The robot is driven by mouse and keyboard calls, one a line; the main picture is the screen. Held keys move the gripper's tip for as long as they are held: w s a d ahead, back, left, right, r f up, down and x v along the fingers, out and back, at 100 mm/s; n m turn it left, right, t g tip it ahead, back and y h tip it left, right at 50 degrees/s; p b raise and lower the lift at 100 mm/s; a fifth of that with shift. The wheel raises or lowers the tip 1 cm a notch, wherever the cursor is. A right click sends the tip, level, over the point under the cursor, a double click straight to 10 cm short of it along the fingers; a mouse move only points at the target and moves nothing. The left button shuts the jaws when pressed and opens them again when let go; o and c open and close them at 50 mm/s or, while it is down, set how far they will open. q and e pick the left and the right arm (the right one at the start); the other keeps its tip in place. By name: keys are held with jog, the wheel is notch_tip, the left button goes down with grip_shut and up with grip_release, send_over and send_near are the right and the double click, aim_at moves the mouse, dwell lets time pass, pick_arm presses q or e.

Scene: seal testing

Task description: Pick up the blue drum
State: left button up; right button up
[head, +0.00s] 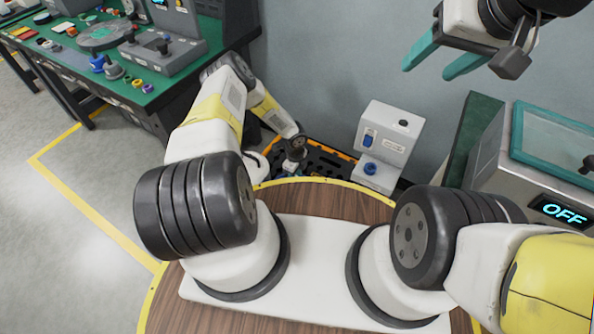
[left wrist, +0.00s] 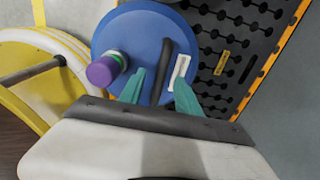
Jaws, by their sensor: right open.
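The blue drum (left wrist: 128,32) shows from above in the left wrist view, with a purple-capped fitting (left wrist: 104,70), a white label and a dark bar handle (left wrist: 163,70) on its lid. My left gripper (left wrist: 160,84) is just over the lid, its teal fingers apart on either side of the handle, with gaps visible. How far the fingertips reach down cannot be told. In the head view the drum and left fingers are hidden behind my left arm. My right gripper (head: 434,62) is open and empty, high at the upper right.
A black perforated pallet (head: 325,163) with an orange edge lies on the floor by the wall. A white machine (head: 385,145) stands at its right. A green workbench (head: 110,65) is at left, a grey box reading OFF (head: 545,165) at right.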

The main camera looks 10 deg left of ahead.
pick_arm(q)
grip_shut()
dwell(1.3)
